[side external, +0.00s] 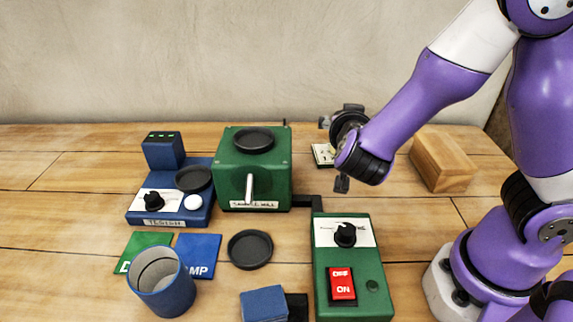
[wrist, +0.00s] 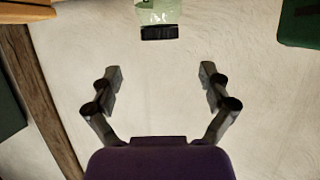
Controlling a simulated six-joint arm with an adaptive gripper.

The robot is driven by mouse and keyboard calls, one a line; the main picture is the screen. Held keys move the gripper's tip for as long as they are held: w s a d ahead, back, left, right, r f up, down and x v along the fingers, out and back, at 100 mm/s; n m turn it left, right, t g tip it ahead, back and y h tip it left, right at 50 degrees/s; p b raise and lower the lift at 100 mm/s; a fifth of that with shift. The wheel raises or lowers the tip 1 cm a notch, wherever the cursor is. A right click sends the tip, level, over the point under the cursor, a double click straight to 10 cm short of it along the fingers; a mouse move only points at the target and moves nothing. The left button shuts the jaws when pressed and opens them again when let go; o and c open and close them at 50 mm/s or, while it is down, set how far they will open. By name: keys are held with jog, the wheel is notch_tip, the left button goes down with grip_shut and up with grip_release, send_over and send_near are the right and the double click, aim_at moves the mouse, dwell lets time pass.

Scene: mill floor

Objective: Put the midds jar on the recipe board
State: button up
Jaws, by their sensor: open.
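A pale, see-through jar (wrist: 158,12) with a black lid (wrist: 160,32) shows at the top edge of the wrist view, cut off by the frame. Any label on it is unreadable, so I cannot tell whether it is the midds jar. My gripper (wrist: 161,73) is open and empty, and the jar lies beyond its fingertips, apart from them. In the side view my gripper is in the air behind the control box, partly hidden by my wrist. A small white card-like piece (side external: 323,155) shows beside it, partly hidden; I cannot tell whether it is the recipe board.
A green mill (side external: 232,185) stands mid-table, with a blue tester (side external: 138,214) to its left. A green control box (side external: 376,280) with a red switch stands in front. Blue cup (side external: 176,293), dark dish (side external: 250,250) and coloured tiles (side external: 203,246) lie nearer. A wooden block (side external: 447,160) stands right.

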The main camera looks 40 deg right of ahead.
jog(key=s+a+r+n+g+y, duration=0.1)
jog(key=s+a+r+n+y, duration=0.1)
jog(key=s+n+y, duration=0.3)
jog(key=s+a+r+n+g+y, duration=0.1)
jog(key=s+a+r+n+y, duration=0.2)
jog(key=s+a+n+y, duration=0.1)
jog(key=shift+s+a+r+n+y, duration=0.25)
jog(key=shift+s+a+n+y, duration=0.15)
jog(key=shift+s+n+y, duration=0.6)
